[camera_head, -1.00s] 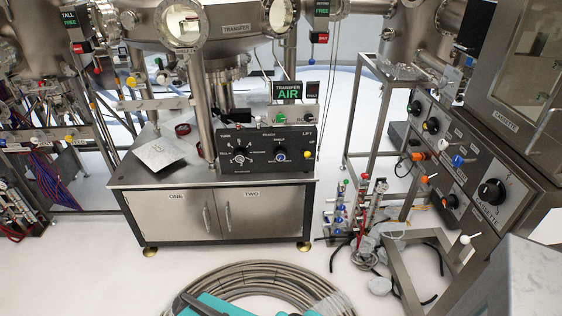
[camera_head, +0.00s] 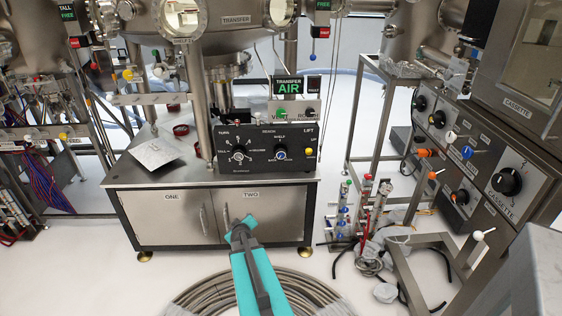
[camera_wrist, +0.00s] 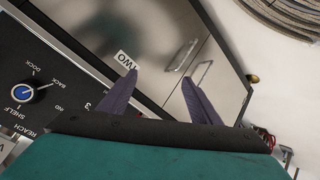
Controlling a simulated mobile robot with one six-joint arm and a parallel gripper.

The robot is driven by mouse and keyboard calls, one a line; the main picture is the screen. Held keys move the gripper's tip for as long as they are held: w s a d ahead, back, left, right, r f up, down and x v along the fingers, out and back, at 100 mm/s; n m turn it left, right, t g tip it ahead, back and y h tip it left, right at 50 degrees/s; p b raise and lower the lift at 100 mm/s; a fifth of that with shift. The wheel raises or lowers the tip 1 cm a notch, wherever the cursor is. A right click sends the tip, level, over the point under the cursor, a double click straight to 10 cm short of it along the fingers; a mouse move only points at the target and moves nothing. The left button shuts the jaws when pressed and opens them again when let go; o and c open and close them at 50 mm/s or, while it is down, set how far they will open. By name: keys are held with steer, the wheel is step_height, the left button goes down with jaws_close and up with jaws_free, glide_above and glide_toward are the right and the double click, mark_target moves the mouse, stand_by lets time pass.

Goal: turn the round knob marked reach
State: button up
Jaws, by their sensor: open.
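The reach knob is the round black knob with a blue centre (camera_head: 280,153) on the right half of the black control panel (camera_head: 240,167), on top of the steel cabinet. In the wrist view the knob (camera_wrist: 22,92) is at the left edge, with SHELF, BACK, DOCK and REACH lettered around it. My gripper (camera_head: 240,226) is in front of the cabinet doors, below the panel and left of the knob. In the wrist view its two dark fingers (camera_wrist: 159,80) are spread apart and empty, clear of the knob.
A second, black knob (camera_head: 238,153) sits left on the panel, and a yellow button (camera_head: 309,151) right. Cabinet doors ONE and TWO have protruding handles (camera_head: 226,217). A coiled hose (camera_head: 195,292) lies on the floor. A rack (camera_head: 365,130) and cassette panel (camera_head: 490,165) stand at right.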

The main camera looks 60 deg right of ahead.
steer(key=s+d+r+t+h+b, duration=0.3)
steer(key=d+r, duration=0.6)
steer(key=d, duration=0.4)
steer(key=n+t+h+b, duration=0.2)
glide_toward(281, 155)
steer(key=v, duration=0.3)
steer(key=shift+s+a+f, duration=0.1)
steer(key=shift+s, duration=0.05)
steer(key=shift+p+x, duration=0.3)
steer(key=shift+x, duration=6.6)
